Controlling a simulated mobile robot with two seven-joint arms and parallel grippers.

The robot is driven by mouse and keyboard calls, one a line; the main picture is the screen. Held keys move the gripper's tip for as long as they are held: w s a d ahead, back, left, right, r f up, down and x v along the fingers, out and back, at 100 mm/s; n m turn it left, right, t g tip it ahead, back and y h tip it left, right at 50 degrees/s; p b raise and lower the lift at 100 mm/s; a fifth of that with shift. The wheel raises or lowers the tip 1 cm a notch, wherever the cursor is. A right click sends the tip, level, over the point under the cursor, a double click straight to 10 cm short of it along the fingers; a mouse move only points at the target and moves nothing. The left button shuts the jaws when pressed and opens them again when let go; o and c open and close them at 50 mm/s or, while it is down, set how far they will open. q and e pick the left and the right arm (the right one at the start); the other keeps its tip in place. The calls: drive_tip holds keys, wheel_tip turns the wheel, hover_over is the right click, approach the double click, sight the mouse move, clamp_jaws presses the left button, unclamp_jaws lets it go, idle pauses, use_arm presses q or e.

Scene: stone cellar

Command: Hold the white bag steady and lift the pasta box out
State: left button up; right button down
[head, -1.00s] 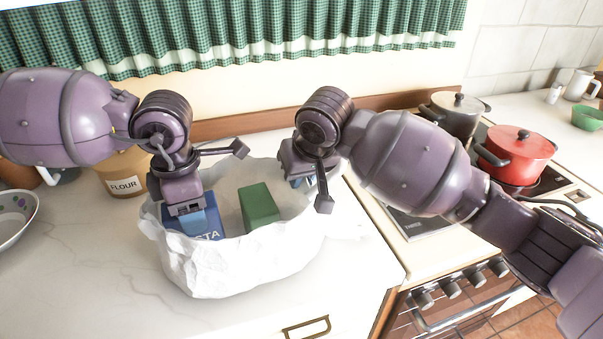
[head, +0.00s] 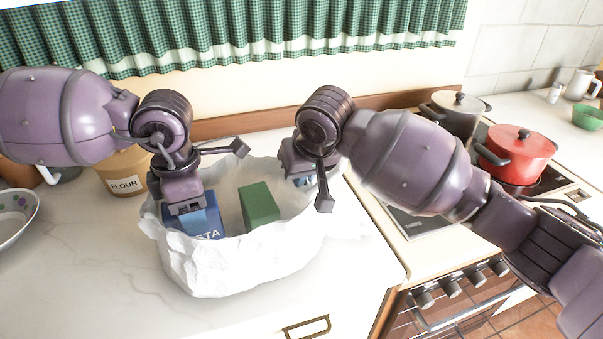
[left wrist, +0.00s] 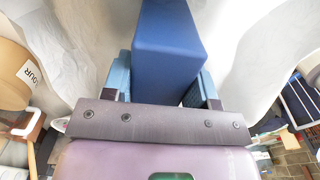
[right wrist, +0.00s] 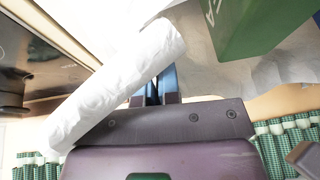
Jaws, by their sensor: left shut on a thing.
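The white bag (head: 235,273) stands open on the counter. The blue pasta box (head: 211,229) is inside it at the left, its lettering partly hidden by the bag's front rim. My left gripper (head: 192,212) points down into the bag and is shut on the pasta box, which also shows between its fingers in the left wrist view (left wrist: 167,50). My right gripper (head: 303,182) is at the bag's right rim. In the right wrist view its fingers (right wrist: 163,84) are close together at the crumpled bag rim (right wrist: 125,80).
A green box (head: 259,205) stands in the bag right of the pasta box. A flour canister (head: 124,172) is behind left, a bowl (head: 15,213) at far left. A red pot (head: 516,160) and a grey pot (head: 456,115) stand on the stove at right.

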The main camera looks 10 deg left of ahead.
use_arm(q)
drive_tip(key=shift+r, duration=0.1)
wheel_tip(320, 180, up, 22)
drive_tip(key=shift+f, duration=0.2)
idle(2.6)
idle(0.3)
use_arm(e)
drive_tip(key=c, duration=1.2)
unclamp_jaws()
drive_tip(key=shift+c, duration=0.2)
drive_tip(key=shift+r, duration=0.1)
